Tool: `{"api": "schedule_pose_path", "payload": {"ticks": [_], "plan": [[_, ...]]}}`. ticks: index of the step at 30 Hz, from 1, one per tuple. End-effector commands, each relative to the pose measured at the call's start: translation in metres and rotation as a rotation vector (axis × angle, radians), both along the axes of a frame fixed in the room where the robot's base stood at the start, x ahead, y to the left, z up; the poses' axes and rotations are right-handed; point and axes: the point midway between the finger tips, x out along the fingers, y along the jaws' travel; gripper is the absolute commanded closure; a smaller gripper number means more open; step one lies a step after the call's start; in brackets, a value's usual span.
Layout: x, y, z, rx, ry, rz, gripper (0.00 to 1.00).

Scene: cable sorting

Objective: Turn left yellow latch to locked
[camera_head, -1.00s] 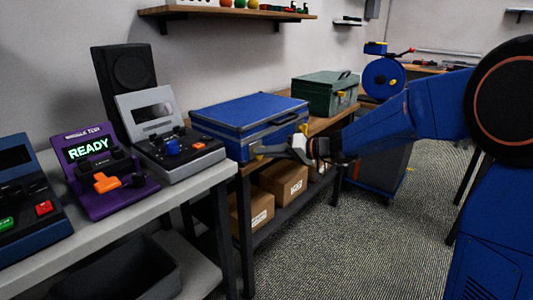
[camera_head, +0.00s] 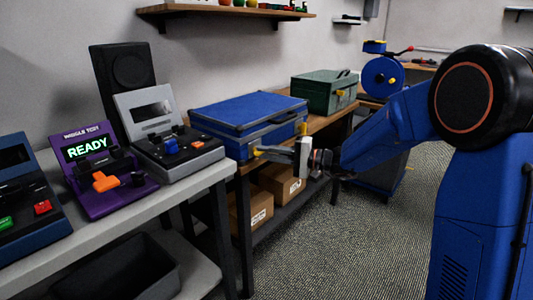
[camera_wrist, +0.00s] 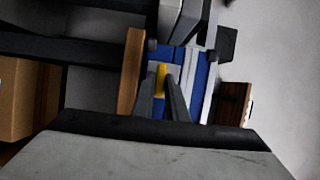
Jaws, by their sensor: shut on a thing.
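The blue case (camera_head: 245,112) sits closed on the wooden bench. Its left yellow latch (camera_head: 256,151) is at the near end of its front face, partly covered by my gripper (camera_head: 262,150). In the wrist view the yellow latch (camera_wrist: 161,77) sits between the two dark fingertips of my gripper (camera_wrist: 162,82), which is shut on it. The latch's exact angle is hard to tell. The right yellow latch (camera_head: 303,128) stands upright farther along the same face, apart from my gripper.
The wooden bench (camera_head: 320,124) also bears a green case (camera_head: 322,92). Cardboard boxes (camera_head: 283,180) lie on the shelf below. A grey table (camera_head: 190,197) at left holds several test devices, one purple reading READY (camera_head: 100,200). Open floor lies in front.

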Motion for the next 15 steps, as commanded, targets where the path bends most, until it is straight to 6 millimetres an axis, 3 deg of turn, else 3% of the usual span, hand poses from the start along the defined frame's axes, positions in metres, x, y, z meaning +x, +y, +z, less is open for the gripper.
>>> {"api": "schedule_pose_path", "payload": {"ticks": [15], "plan": [[0.0008,-0.0007,-0.0009,0.024,0.032,-0.003,1.00]]}}
